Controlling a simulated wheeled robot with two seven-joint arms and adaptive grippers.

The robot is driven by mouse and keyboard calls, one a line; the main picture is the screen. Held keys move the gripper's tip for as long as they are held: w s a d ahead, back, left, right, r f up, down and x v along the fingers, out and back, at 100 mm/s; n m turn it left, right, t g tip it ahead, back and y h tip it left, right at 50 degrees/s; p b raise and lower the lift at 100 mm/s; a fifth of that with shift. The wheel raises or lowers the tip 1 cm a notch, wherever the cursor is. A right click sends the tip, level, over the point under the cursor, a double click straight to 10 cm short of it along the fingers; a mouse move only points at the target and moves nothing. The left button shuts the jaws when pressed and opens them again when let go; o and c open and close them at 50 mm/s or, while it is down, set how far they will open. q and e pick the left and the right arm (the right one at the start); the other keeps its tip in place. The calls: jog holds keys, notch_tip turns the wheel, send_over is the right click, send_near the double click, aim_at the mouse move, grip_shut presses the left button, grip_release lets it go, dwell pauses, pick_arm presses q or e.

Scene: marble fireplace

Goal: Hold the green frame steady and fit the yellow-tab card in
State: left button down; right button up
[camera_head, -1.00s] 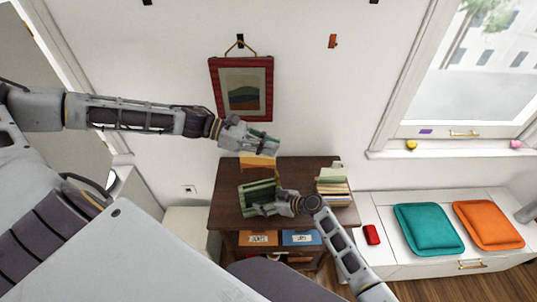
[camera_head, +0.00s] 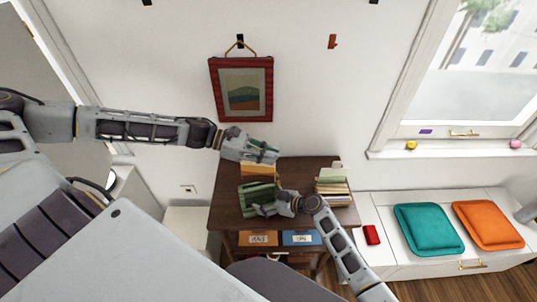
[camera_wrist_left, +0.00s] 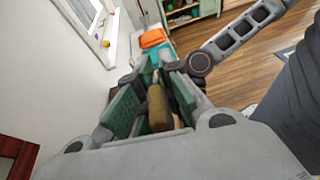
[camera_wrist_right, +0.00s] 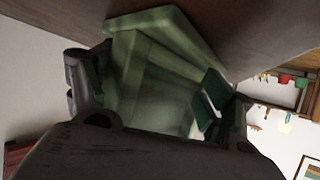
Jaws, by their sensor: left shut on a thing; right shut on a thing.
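The green frame (camera_head: 257,198) stands on the dark wooden cabinet top. My right gripper (camera_head: 272,208) is shut on its right side; the frame fills much of the right wrist view (camera_wrist_right: 155,85). My left gripper (camera_head: 268,154) is above and behind it, shut on the yellow-tab card (camera_head: 258,169). The card hangs below the fingers, above the green frame in the picture. In the left wrist view an ochre edge of the card (camera_wrist_left: 159,108) shows between the green finger pads. I cannot tell whether the card touches the frame.
A stack of books or cards (camera_head: 333,190) stands on the cabinet (camera_head: 228,212) at the right. A red-framed picture (camera_head: 242,90) hangs on the wall above. A white bench at right holds a red box (camera_head: 372,235), a teal cushion (camera_head: 428,229) and an orange cushion (camera_head: 488,224).

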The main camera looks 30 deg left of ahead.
pick_arm(q)
jog(key=shift+f, duration=0.6)
dwell(0.3)
jog(key=c, duration=1.6)
grip_release()
jog(key=shift+o, duration=0.2)
jog(key=shift+r, duration=0.1)
jog(key=shift+r, duration=0.55)
jog(key=v, duration=1.2)
jog(key=shift+f, duration=0.15)
